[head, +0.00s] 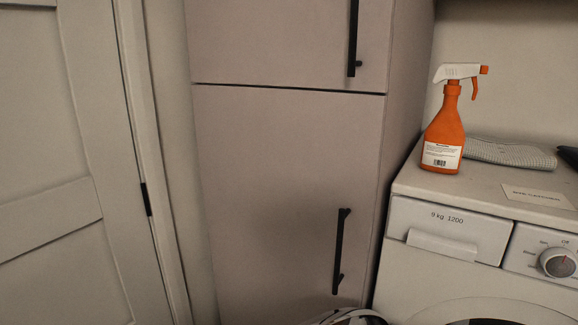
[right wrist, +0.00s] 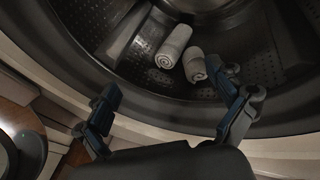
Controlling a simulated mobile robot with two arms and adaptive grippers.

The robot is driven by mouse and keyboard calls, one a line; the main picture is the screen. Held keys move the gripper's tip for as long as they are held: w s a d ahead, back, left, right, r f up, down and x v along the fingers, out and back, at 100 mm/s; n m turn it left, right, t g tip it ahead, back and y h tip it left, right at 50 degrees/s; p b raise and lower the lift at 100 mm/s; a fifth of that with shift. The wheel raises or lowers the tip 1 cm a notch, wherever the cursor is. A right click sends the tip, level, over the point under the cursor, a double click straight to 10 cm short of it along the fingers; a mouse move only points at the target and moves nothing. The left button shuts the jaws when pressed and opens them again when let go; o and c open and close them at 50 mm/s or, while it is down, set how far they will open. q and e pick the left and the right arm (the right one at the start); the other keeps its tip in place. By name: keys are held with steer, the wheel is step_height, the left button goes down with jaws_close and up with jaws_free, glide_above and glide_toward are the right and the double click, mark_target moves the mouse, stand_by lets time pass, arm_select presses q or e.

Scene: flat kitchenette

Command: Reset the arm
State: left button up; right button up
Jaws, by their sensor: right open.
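My right gripper (right wrist: 168,90) shows in the right wrist view with its two dark fingers spread wide apart and nothing between them. It is at the round opening of a washing machine drum (right wrist: 125,75). Two rolled light towels, a left one (right wrist: 174,46) and a right one (right wrist: 194,65), lie inside the drum beyond the fingers. The right finger overlaps the view close to the right towel; I cannot tell whether they touch. My left gripper is not in either view.
In the head view, the white washing machine (head: 424,270) stands at the right. An orange spray bottle (head: 443,135) and a folded grey cloth (head: 505,153) are on its top. A tall cabinet (head: 275,190) with black handles stands beside it, and a door (head: 60,180) is at the left.

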steer(key=s+a+f+m+g+y+p, duration=0.1)
steer(key=s+a+f+m, duration=0.2)
steer(key=a+f+m, duration=0.3)
steer(key=s+a+f+m+g+p, duration=0.1)
steer(key=s+a+f+m, duration=0.25)
steer(key=f+m, duration=0.4)
steer(key=s+a+f+m+g+y+p, duration=0.1)
steer(key=s+a+f+m+g, duration=0.25)
steer(key=f, duration=0.55)
arm_select(q)
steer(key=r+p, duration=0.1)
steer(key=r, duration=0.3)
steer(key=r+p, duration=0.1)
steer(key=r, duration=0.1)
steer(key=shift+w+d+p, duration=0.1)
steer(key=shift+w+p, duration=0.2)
steer(key=shift+p, duration=0.05)
arm_select(e)
steer(key=s+a+f+m+g, duration=0.2)
steer(key=s+a+f+m, duration=0.1)
steer(key=s, duration=0.7)
steer(key=s+a+f+m+g, duration=0.3)
steer(key=s+f+m, duration=0.3)
steer(key=s, duration=0.5)
steer(key=s+a+f+m+g, duration=0.2)
steer(key=s+f+m, duration=0.3)
steer(key=s, duration=0.5)
steer(key=shift+s+a+m+g+y, duration=0.2)
steer(key=shift+a+m+g+y, duration=0.2)
steer(key=shift+a+m, duration=0.3)
